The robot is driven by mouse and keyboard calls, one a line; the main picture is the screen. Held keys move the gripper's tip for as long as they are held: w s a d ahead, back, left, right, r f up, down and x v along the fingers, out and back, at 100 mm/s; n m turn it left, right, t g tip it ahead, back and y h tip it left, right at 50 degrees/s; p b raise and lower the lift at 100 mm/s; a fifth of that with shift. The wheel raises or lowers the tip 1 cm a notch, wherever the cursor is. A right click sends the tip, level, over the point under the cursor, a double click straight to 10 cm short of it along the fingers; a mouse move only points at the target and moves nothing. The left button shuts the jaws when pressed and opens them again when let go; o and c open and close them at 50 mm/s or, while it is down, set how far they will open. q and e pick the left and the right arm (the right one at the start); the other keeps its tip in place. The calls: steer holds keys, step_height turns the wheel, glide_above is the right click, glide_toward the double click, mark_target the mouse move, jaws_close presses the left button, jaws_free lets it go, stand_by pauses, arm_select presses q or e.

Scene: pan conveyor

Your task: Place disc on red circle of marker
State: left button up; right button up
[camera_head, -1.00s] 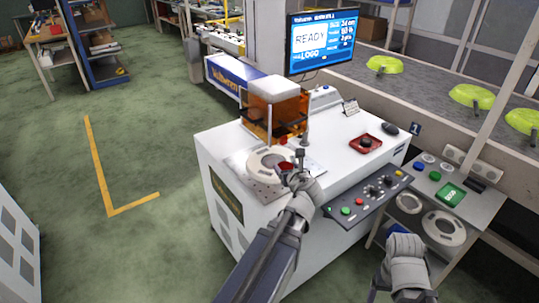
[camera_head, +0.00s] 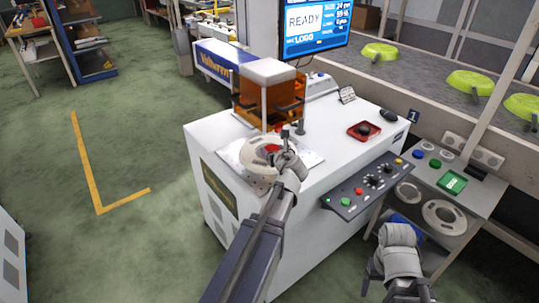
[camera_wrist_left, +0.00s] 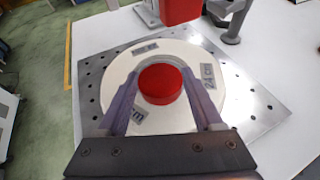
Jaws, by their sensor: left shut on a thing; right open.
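The disc (camera_head: 252,146) is a white ring with grey labels, over the perforated metal plate of the marker (camera_head: 230,152). My left gripper (camera_head: 280,150) is shut on the disc. I cannot tell whether the disc touches the plate. My right gripper (camera_head: 398,234) is open and empty, low at the right; its fingertips are hard to see.
An orange enclosure (camera_head: 285,98) stands behind the plate. A red button box (camera_head: 364,131) and a control panel (camera_head: 365,187) lie to the right. Another ring (camera_head: 444,217) lies on the side shelf. Green pans (camera_head: 470,83) sit on the conveyor.

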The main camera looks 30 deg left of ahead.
mark_target(270, 149)
arm_select(q)
steer(key=shift+w+a+f, duration=0.1)
steer(key=shift+w+a, duration=0.1)
steer(key=shift+a, duration=0.05)
steer(key=w+a+f+b, duration=0.2)
steer(key=w+f+b, duration=0.1)
steer(key=shift+a, duration=0.4)
steer(key=shift+s+r, duration=0.1)
steer(key=shift+s, duration=0.05)
steer(key=o, duration=1.2)
